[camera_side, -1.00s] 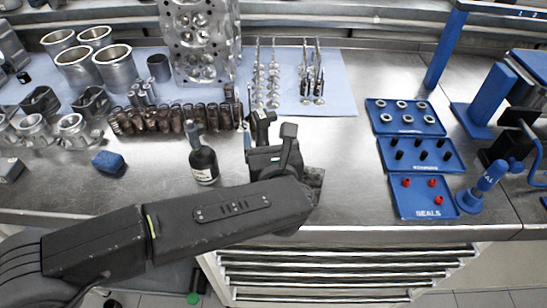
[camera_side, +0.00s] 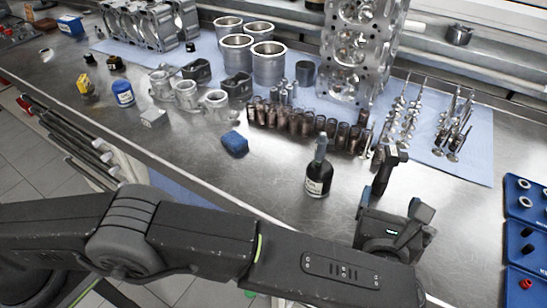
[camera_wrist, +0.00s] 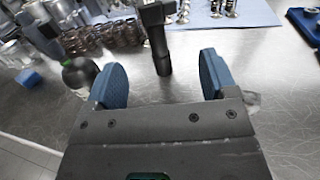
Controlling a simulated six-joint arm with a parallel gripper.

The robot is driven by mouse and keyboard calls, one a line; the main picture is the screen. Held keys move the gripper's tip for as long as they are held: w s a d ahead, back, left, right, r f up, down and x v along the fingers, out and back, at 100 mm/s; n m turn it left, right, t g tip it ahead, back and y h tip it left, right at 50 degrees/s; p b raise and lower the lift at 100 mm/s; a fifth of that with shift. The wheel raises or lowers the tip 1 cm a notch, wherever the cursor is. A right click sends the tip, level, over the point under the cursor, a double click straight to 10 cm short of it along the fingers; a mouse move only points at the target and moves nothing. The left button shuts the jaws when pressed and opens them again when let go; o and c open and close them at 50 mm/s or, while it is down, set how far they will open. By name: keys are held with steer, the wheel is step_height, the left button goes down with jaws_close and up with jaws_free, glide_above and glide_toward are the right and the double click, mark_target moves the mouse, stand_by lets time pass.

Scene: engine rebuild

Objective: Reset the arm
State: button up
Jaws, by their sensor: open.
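My gripper (camera_side: 393,208) is low over the front part of the steel bench, right of a dark bottle (camera_side: 318,178) with a grey top. In the wrist view my gripper (camera_wrist: 160,78) shows two blue-padded fingers, wide apart. Nothing is held between them. A black-handled tool (camera_side: 386,170) stands just beyond the fingers. In the wrist view the tool (camera_wrist: 157,42) appears in line with the gap, with no clear contact. The bottle (camera_wrist: 78,74) is beyond and left of the left finger.
Brown springs (camera_side: 300,119), silver valves (camera_side: 455,130), a cylinder head (camera_side: 362,50) and cylinder sleeves (camera_side: 268,64) stand behind. A blue block (camera_side: 234,143) lies left of the bottle. Blue trays (camera_side: 525,215) are at the right edge. Bare bench lies between block and bottle.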

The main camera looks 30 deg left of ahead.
steer(key=w+a+r+n+g+y, duration=0.1)
steer(key=w+a+r+n+g, duration=0.3)
steer(key=a+r, duration=0.55)
steer(key=w+a+r+n+g+y, duration=0.1)
steer(key=w+a+r+n, duration=0.35)
steer(key=a, duration=0.75)
steer(key=s+a+r+n+g+h, duration=0.1)
steer(key=s+a+r+n+g, duration=0.15)
steer(key=s+a+n, duration=0.6)
steer(key=s+a+r+n+g+h, duration=0.1)
steer(key=s+a+n+g, duration=0.4)
steer(key=s+a, duration=0.5)
steer(key=s+a+f+n+h, duration=0.2)
steer(key=s+n, duration=0.3)
steer(key=s, duration=0.1)
steer(key=s+a+f+n+h, duration=0.1)
steer(key=s+a+f+n, duration=0.1)
steer(key=s+n, duration=0.4)
steer(key=shift+s+f+n+h, duration=0.3)
steer(key=shift+s+h, duration=0.1)
steer(key=shift+s, duration=0.15)
